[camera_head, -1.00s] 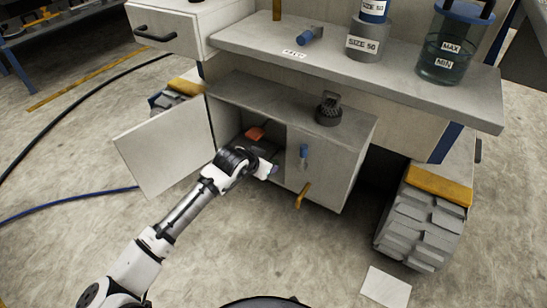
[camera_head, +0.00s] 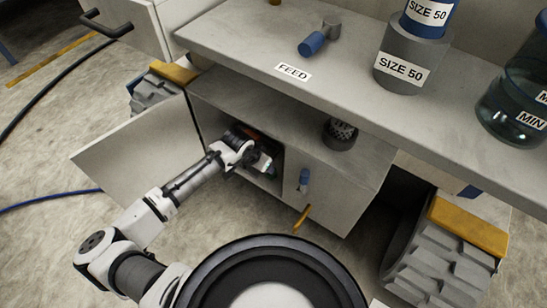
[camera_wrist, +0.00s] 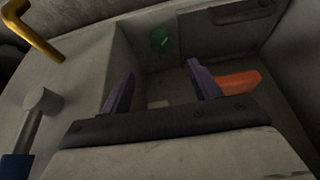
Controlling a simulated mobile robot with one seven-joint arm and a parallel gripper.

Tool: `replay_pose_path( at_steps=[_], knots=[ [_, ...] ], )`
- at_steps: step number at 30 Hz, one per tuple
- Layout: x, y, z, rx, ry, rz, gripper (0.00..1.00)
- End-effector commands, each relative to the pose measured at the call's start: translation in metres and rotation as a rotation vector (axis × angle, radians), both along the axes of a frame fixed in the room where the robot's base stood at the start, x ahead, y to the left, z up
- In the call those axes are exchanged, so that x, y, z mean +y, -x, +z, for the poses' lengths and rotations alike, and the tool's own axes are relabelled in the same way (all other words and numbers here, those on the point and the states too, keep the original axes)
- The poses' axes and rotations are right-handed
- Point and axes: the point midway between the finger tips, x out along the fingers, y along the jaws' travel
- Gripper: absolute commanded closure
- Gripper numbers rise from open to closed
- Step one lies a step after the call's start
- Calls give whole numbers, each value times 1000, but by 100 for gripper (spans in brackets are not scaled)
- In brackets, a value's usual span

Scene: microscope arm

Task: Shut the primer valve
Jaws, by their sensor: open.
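No label reading "primer" shows, so I cannot tell which valve it is. A blue-handled valve (camera_head: 304,180) is on the cabinet front, right of the opening; its blue grip points up. In the wrist view its grey head and blue handle (camera_wrist: 40,105) show at lower left. A second blue-handled valve (camera_head: 318,40) lies on the bench top behind a FEED label. My gripper (camera_head: 268,165) is at the open compartment. In the wrist view its two fingers (camera_wrist: 160,85) are apart, with nothing between them. An orange-red object (camera_wrist: 238,82) is beyond the right finger; a round green spot (camera_wrist: 160,38) is on the inner wall.
The cabinet door (camera_head: 140,155) stands open at left. A yellow handle (camera_head: 302,218) juts from the lower cabinet front. A dark round knob (camera_head: 340,133) is on the lower shelf.

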Motion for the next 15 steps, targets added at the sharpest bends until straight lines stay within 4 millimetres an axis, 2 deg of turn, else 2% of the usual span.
replay_pose_path(
  at_steps=[4,7,15],
  knots=[
    [-2,-2,-7,0,0,0,38],
    [-5,-6,-20,0,0,-1,38],
    [-18,-23,-75,2,-1,-1,38]
  ],
)
